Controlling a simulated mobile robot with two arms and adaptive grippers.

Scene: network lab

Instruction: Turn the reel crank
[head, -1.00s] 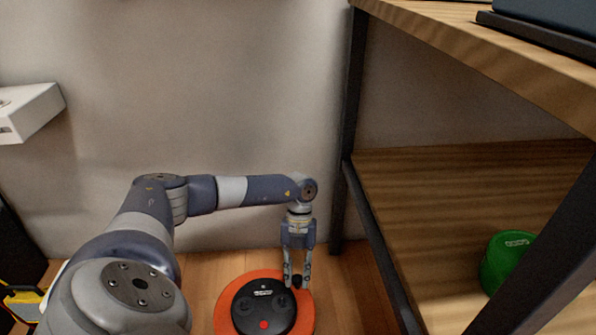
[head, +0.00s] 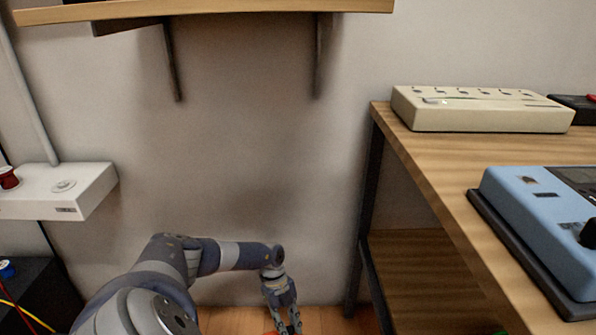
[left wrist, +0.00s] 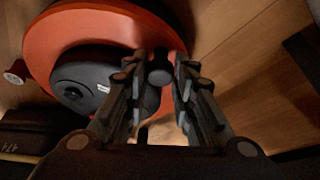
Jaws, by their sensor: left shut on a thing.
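The orange reel (left wrist: 52,40) lies on the floor and fills the upper left of the left wrist view. Its dark round hub (left wrist: 88,72) has a small pale label. The dark crank knob (left wrist: 160,76) sits between the fingertips of my left gripper (left wrist: 160,72), which is shut on it. In the head view my left gripper (head: 286,325) points down at the bottom edge, and only a sliver of the orange reel shows there. My right gripper is in neither view.
A wooden bench (head: 420,160) stands at the right with a beige power strip-like box (head: 480,112) and a blue device (head: 540,220) on top. A white wall box (head: 85,190) is at the left. A wall shelf (head: 230,12) hangs above.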

